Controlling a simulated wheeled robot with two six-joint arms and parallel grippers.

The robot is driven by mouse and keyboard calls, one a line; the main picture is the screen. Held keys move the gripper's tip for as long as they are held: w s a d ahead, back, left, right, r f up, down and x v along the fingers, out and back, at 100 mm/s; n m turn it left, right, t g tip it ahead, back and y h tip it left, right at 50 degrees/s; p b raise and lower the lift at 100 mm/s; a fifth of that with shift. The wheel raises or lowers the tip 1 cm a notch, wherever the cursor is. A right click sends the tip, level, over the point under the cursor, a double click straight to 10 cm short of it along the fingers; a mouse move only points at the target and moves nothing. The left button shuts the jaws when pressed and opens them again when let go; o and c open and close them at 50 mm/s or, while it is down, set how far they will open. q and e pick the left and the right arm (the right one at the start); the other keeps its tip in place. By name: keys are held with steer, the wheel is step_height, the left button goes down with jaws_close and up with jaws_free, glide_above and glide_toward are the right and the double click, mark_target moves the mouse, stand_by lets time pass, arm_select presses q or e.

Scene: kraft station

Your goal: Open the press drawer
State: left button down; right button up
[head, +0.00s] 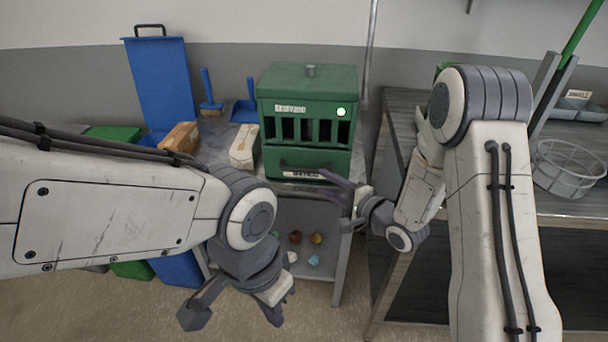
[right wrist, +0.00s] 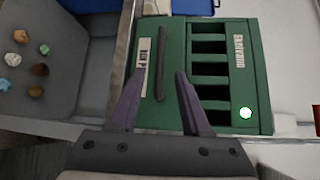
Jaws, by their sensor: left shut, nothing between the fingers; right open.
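The green press (head: 308,115) stands on the grey bench, with dark slots across its front and a lit round light at its upper right. Its drawer (head: 340,162) is the low front panel, with a dark bar handle and a white label, and looks shut. In the right wrist view the handle (right wrist: 160,62) lies beyond and between the fingertips. My right gripper (head: 327,184) is open and empty in front of the drawer's right part; it also shows in the right wrist view (right wrist: 156,88). My left gripper (head: 274,312) is shut and empty, low in front of the bench.
A grey tray (head: 275,212) with several small lumps lies below the press. A whitish box (head: 244,147) and a brown box (head: 180,138) stand left of it. A wire basket (head: 568,168) is on the right table. Blue bins and tools are at the left.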

mark_target(307, 172)
steer(key=x, duration=0.9)
steer(key=shift+a, duration=0.1)
jaws_close()
stand_by(1.1)
